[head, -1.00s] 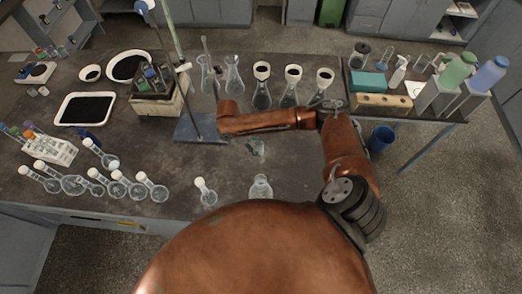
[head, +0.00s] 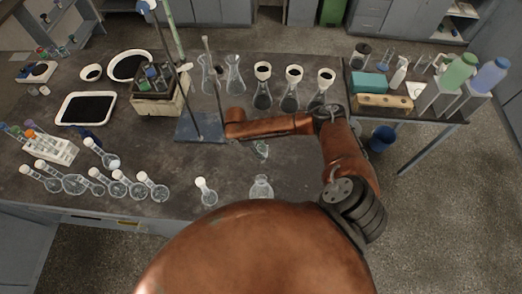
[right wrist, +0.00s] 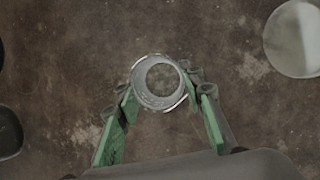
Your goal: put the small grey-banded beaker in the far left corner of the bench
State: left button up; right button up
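The small grey-banded beaker (right wrist: 158,82) is seen from above in the right wrist view, with a grey ring round its clear glass. My right gripper (right wrist: 160,92) has its green-padded fingers on either side of it, seemingly touching the glass. In the head view the small beaker (head: 261,150) is a faint glass shape just below my right forearm, where the gripper is hard to make out. Its height above the bench is unclear. My left gripper is not in view. The bench (head: 170,160) is dark, and its far left part shows behind the trays.
Several round flasks (head: 120,188) lie along the front left. A tube rack (head: 50,148), a black-filled tray (head: 86,108) and a wooden box (head: 160,98) stand left. A stand base (head: 200,128) is near my wrist. A glass vessel (head: 262,188) stands at the front edge.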

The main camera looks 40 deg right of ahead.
jog(key=o, duration=0.5)
jog(key=shift+c, duration=0.2)
jog(key=v, duration=1.2)
jog(key=shift+r, duration=0.2)
